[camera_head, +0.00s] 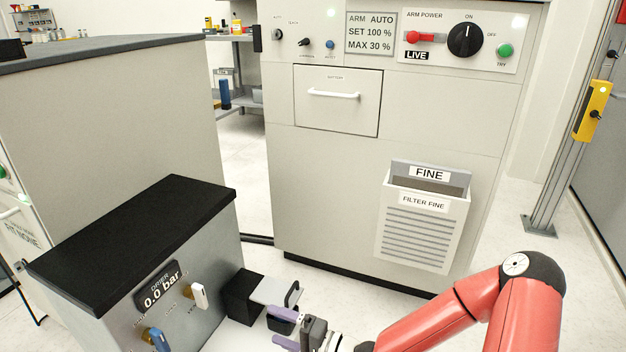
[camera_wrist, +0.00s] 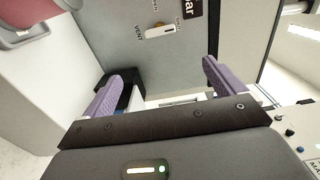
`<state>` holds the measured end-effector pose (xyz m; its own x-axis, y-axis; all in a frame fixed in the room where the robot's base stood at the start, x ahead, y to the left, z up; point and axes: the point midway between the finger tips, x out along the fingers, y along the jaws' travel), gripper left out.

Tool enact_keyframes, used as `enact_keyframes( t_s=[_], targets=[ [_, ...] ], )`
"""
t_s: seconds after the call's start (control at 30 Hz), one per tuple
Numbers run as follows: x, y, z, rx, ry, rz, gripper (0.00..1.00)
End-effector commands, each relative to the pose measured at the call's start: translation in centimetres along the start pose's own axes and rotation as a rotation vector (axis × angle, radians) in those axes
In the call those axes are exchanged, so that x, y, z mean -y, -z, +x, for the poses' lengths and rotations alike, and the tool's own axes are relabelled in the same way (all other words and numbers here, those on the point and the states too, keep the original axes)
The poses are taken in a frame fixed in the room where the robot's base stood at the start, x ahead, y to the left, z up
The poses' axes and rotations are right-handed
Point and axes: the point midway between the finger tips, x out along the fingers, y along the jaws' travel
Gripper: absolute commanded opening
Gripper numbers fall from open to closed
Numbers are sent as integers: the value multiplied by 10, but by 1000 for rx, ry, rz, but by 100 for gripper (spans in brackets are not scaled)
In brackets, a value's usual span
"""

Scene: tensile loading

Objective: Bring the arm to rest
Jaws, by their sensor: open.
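My arm (camera_head: 470,298) is red with a dark elbow joint and comes in from the lower right of the head view. My gripper (camera_head: 286,328) is at the bottom middle, low in front of the grey dryer box. Its two purple fingers stand wide apart in the wrist view (camera_wrist: 162,88), with nothing held between them. The dryer box (camera_head: 222,262) has a black top, a 0.0 bar display, a white lever and a blue lever. Part of my gripper is cut off by the lower edge of the head view.
A black block with a light plate (camera_head: 275,291) lies close behind my fingers. The tall cabinet (camera_head: 330,185) stands behind, with a filter holder (camera_head: 424,222) and a panel reading ARM AUTO. A grey post (camera_head: 568,150) stands at right. Floor shows between cabinet and post.

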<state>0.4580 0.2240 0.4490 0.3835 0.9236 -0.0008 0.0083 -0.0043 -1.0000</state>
Motion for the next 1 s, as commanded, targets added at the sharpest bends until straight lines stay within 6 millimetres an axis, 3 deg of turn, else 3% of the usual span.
enact_keyframes(
  t_s=[0.37, 0.63, 0.83, 1.0],
  targets=[
    [-22, 6, -9, 16, -203, -125, 95],
    [-42, 22, -31, 31, -465, -288, 95],
    [-43, 50, -69, 32, -769, -475, 95],
    [-12, 78, -122, 7, -1084, -642, 95]
  ],
)
